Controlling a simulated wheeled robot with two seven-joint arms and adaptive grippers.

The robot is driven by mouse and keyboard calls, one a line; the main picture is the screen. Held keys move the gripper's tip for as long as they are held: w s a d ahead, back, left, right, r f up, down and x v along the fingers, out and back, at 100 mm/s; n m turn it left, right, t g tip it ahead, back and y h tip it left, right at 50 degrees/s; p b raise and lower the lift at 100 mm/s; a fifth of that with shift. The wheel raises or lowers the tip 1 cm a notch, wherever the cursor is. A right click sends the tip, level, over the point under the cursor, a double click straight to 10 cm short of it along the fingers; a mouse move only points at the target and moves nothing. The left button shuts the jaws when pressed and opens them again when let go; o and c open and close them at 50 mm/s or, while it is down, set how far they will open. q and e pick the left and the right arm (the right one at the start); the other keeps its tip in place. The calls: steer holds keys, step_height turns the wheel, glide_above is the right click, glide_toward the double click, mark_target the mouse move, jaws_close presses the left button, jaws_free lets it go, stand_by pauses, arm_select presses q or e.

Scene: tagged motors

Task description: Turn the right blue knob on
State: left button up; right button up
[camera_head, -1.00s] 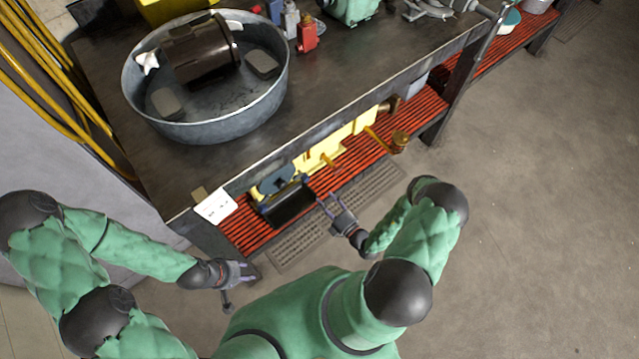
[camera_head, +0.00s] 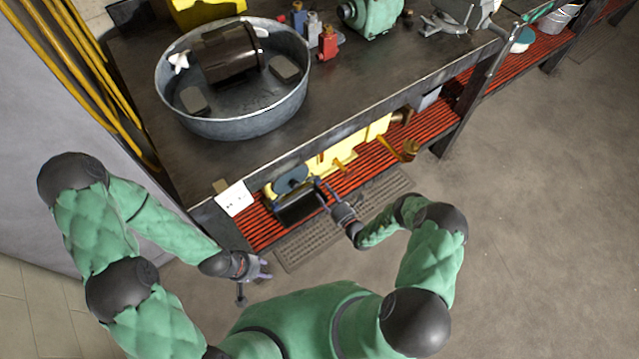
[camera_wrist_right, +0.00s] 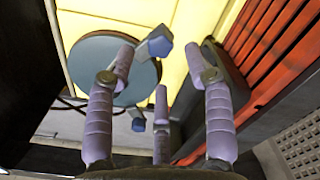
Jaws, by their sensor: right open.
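A small blue knob-like piece (camera_wrist_right: 158,42) shows at the top centre of the right wrist view, just beyond my right gripper's left finger. A smaller blue piece (camera_wrist_right: 138,124) shows lower, beside the middle finger. I cannot tell which is the right knob. Behind them is a flat blue-grey disc (camera_wrist_right: 115,68), which also shows in the head view (camera_head: 290,178) behind a black box (camera_head: 299,207). My right gripper (camera_head: 324,190) is open at the right end of that box; contact is unclear. My left gripper (camera_head: 265,268) hangs before the bench, its fingers apart and empty.
The bench top (camera_head: 200,165) overhangs the red slatted shelf (camera_head: 262,228). Yellow equipment (camera_head: 350,148) and a brass-coloured fitting (camera_head: 410,150) are on the shelf to the right. A metal tub (camera_head: 235,125) stands on the bench. The floor (camera_head: 540,230) on the right is clear.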

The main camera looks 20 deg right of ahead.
mark_target(320, 183)
steer(key=shift+b+x, duration=0.7)
steer(key=shift+x, duration=2.35)
jaws_close()
